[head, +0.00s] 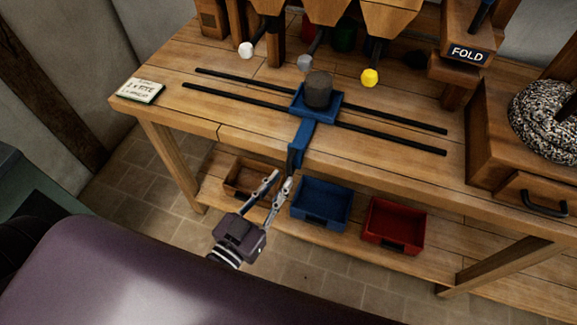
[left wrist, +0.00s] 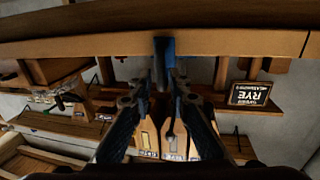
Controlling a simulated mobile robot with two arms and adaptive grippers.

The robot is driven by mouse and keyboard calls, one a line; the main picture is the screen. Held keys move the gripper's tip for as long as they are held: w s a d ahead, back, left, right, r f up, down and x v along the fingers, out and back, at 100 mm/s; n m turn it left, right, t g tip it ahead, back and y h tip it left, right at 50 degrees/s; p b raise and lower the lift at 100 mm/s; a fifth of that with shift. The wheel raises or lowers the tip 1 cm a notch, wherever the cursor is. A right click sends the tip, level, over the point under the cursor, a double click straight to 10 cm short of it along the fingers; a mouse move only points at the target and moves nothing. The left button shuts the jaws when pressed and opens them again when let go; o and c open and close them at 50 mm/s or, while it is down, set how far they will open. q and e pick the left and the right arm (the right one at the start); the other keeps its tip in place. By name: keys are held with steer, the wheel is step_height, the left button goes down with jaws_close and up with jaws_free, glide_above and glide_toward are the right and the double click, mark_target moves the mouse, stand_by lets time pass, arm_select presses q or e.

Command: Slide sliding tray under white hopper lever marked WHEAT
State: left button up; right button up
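The blue sliding tray (head: 298,113) sits on two black rails on the bench and carries a dark grey cylindrical cup (head: 318,88). It stands between the grey-knobbed lever (head: 305,62) and the yellow-knobbed one (head: 369,78). The white lever knob (head: 246,50) is to the left; no WHEAT marking is readable. The tray's blue handle (head: 304,138) hangs over the bench's front edge. My left gripper (head: 281,178) is open just below and in front of the handle. In the left wrist view the handle's end (left wrist: 164,50) lies between and beyond the fingertips (left wrist: 166,75). My right gripper is out of view.
The rails (head: 225,95) run free left of the tray. A card (head: 139,91) lies at the bench's left end. Brown (head: 236,178), blue (head: 321,226) and red (head: 394,247) bins stand on the lower shelf. A FOLD post (head: 468,54) and a wooden box (head: 490,135) are at right.

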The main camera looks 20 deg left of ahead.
mark_target(287, 172)
arm_select(q)
steer(key=shift+x, duration=2.4)
jaws_close()
steer(key=shift+a+p, duration=0.1)
steer(key=shift+p, duration=0.2)
